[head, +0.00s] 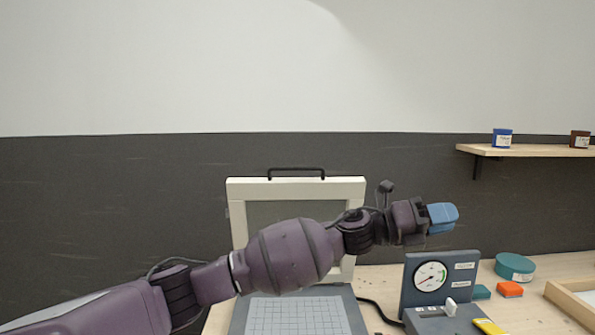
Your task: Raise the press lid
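The press stands on the table in the middle of the head view. Its lid (236,190) is a cream frame around a grey panel, standing upright at the back of the press. A black handle (297,170) runs along the lid's top edge. The dark press base (240,318) with a pale grid lies below it. My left arm crosses in front of the lid and hides much of it. My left gripper (444,217), with blue fingers, is right of the lid, apart from the handle; its finger gap cannot be made out. My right gripper is out of view.
A grey control box with a dial (430,277) stands right of the press, below my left gripper. A teal round tin (515,267), an orange block (510,290) and a wooden tray (560,300) are further right. A wall shelf (525,151) holds small containers.

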